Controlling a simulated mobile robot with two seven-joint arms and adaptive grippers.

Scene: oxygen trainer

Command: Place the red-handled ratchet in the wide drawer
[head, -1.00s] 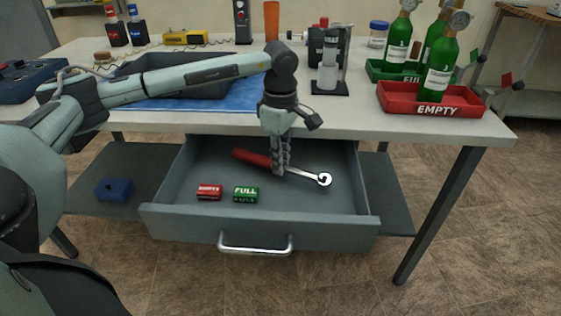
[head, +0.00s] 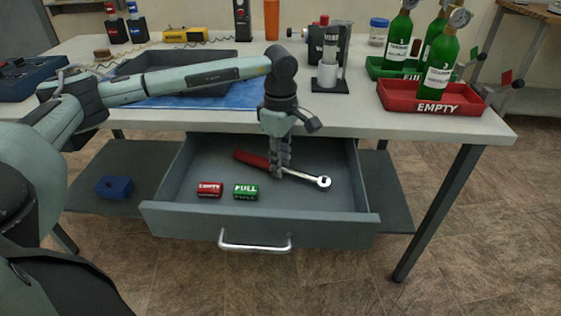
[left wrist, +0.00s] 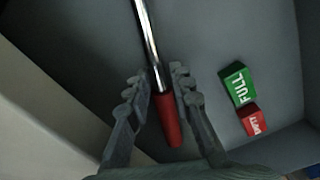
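The ratchet, with a red handle (head: 252,159) and a shiny metal shaft and head (head: 322,183), is inside the open wide drawer (head: 165,212). It lies nearly flat, at or very near the drawer floor. My left gripper (head: 280,172) points down over its middle. In the left wrist view the ratchet (left wrist: 168,118) runs between the two fingers (left wrist: 160,80), with a visible gap at least on the left side, so the gripper looks open around it. The fingers hide a little of the shaft in the head view. My right gripper is not in view.
A red EMPTY block (head: 209,190) and a green FULL block (head: 246,191) sit in the drawer's front left. The tabletop edge (head: 400,130) overhangs the drawer's back. A red tray (head: 470,106) holds a green bottle (head: 440,68). A blue block (head: 115,187) is on the lower shelf.

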